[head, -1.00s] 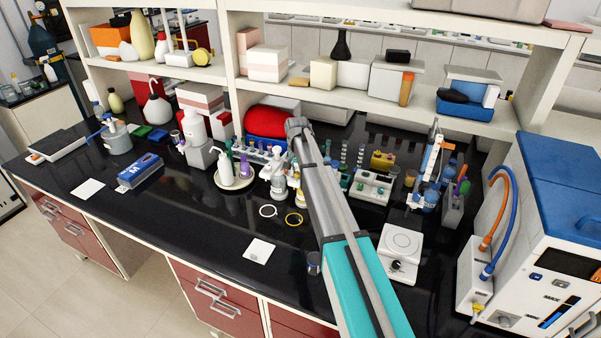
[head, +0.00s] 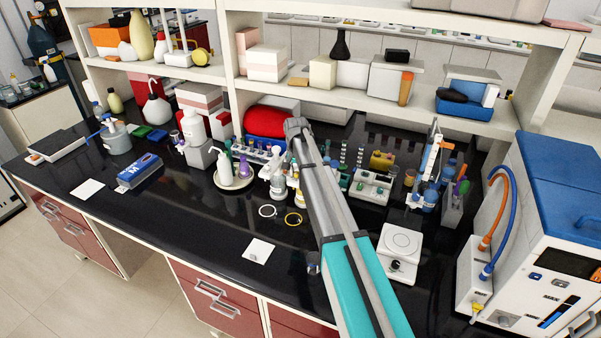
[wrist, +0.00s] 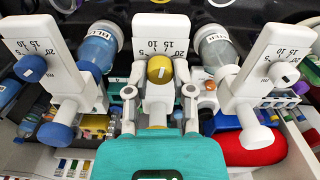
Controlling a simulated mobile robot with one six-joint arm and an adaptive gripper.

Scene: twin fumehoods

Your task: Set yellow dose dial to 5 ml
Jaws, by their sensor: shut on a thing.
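The yellow dose dial (wrist: 160,69) sits on the middle white dispenser (wrist: 160,32) in the wrist view, below a scale reading 20, 15, 10. The dial carries a small pale mark. My gripper (wrist: 160,88) has one finger on each side of this dial and is shut on it; the exact contact is hard to make out. Yellow parts also show lower down, partly hidden by the gripper's teal body. In the head view my arm hides the gripper and the dial.
A dispenser with a blue dial (wrist: 30,68) stands at left and one with a white dial (wrist: 285,73) at right, both close to my gripper. A red object (wrist: 250,146) lies at lower right.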

